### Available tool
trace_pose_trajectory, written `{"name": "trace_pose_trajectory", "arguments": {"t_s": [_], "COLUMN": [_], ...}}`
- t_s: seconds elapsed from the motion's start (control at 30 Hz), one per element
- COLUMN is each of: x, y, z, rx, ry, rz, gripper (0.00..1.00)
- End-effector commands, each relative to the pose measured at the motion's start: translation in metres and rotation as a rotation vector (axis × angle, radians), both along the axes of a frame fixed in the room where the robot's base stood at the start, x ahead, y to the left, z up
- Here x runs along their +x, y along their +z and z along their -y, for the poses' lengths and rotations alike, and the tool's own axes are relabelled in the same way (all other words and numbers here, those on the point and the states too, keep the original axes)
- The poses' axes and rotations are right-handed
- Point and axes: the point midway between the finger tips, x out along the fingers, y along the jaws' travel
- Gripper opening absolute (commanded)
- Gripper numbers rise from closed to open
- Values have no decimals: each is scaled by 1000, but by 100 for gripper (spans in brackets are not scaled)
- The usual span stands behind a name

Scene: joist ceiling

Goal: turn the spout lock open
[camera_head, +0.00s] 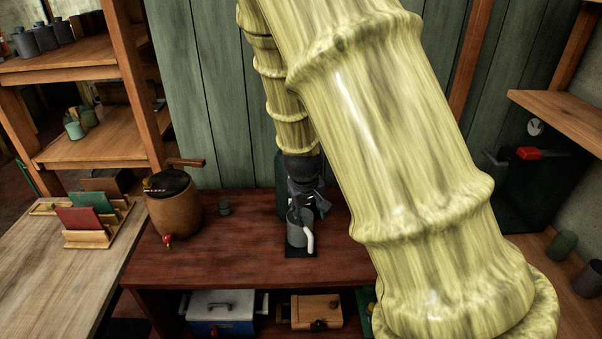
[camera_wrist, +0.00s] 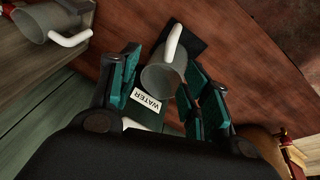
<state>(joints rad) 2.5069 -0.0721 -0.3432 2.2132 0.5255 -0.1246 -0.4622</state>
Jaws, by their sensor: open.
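My gripper (camera_head: 306,196) points down over a grey mug (camera_head: 297,232) with a white handle, which stands on a small dark mat (camera_head: 312,253) on the red-brown table. In the wrist view the teal fingers (camera_wrist: 163,60) are spread, and the mug (camera_wrist: 163,78) shows between them; I cannot tell if they touch it. A dark green container (camera_head: 282,172) stands behind my gripper, mostly hidden. A WATER label (camera_wrist: 145,101) shows beside the mug. A brown keg (camera_head: 173,208) with a red spout tap (camera_head: 167,239) stands left on the table. No separate spout lock is clear.
A card rack (camera_head: 88,238) is on the pale left table. A white-and-blue box (camera_head: 222,312) and a wooden box (camera_head: 316,312) sit below. A red handle (camera_head: 528,153) is at right. Table between keg and mat is clear.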

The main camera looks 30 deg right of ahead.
Motion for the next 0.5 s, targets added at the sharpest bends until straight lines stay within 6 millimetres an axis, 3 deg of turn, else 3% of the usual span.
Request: {"name": "trace_pose_trajectory", "arguments": {"t_s": [0.1,0.3,0.5], "x": [22,43,51], "y": [49,120,162], "z": [7,13,15], "rx": [30,87,123], "ry": [-9,-10,-2], "rz": [58,141,191], "gripper": [47,47,47]}}
